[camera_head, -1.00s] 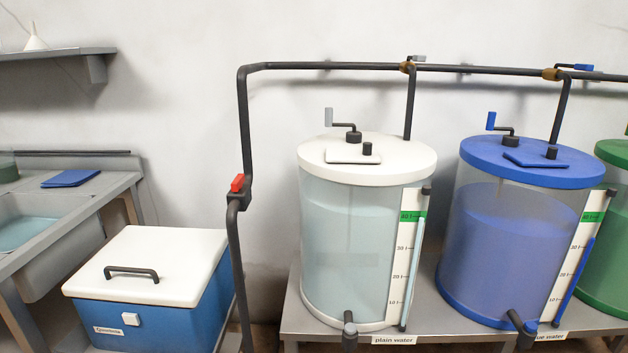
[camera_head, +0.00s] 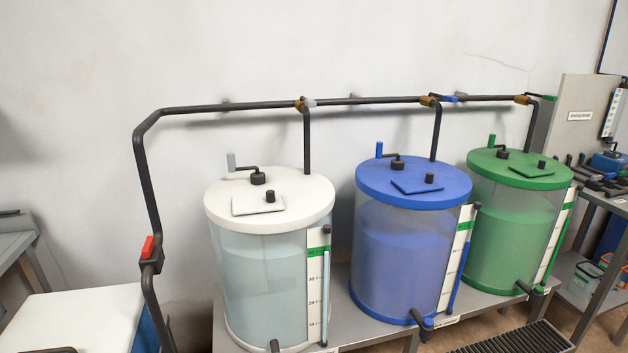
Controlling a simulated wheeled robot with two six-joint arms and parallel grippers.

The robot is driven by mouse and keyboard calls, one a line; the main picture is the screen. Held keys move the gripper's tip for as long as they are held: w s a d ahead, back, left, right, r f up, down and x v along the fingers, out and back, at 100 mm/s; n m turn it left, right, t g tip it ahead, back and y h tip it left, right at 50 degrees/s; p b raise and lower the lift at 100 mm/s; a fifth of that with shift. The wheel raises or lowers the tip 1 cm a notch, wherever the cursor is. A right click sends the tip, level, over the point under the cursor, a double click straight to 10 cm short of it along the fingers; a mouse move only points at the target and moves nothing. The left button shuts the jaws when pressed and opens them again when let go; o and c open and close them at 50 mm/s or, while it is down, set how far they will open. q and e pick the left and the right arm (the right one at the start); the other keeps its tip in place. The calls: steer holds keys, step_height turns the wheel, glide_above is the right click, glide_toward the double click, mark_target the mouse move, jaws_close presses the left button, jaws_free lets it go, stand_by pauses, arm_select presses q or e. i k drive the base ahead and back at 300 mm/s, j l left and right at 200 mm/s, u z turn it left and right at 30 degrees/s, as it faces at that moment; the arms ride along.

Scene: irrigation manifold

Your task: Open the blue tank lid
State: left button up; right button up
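The blue tank (camera_head: 398,250) stands between the white and green tanks on a grey bench and holds blue liquid. Its round blue cover (camera_head: 440,196) carries a small square blue lid (camera_head: 412,187) with a black knob (camera_head: 430,178). The lid lies flat on the cover and looks closed. A blue crank handle (camera_head: 379,150) stands behind the lid, to its left. Neither of my grippers is in view.
The white tank (camera_head: 262,270) is left of the blue tank and the green tank (camera_head: 510,225) is right. A black pipe (camera_head: 220,107) with a red valve handle (camera_head: 148,247) runs above and beside them. A floor grate (camera_head: 515,340) lies in front.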

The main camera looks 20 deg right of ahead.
mark_target(421, 183)
steer(key=l+z, duration=0.1)
steer(key=l, duration=0.45)
steer(key=i+l+z, duration=0.1)
steer(key=l, duration=0.45)
steer(key=i+l+z, duration=0.1)
steer(key=l, duration=0.45)
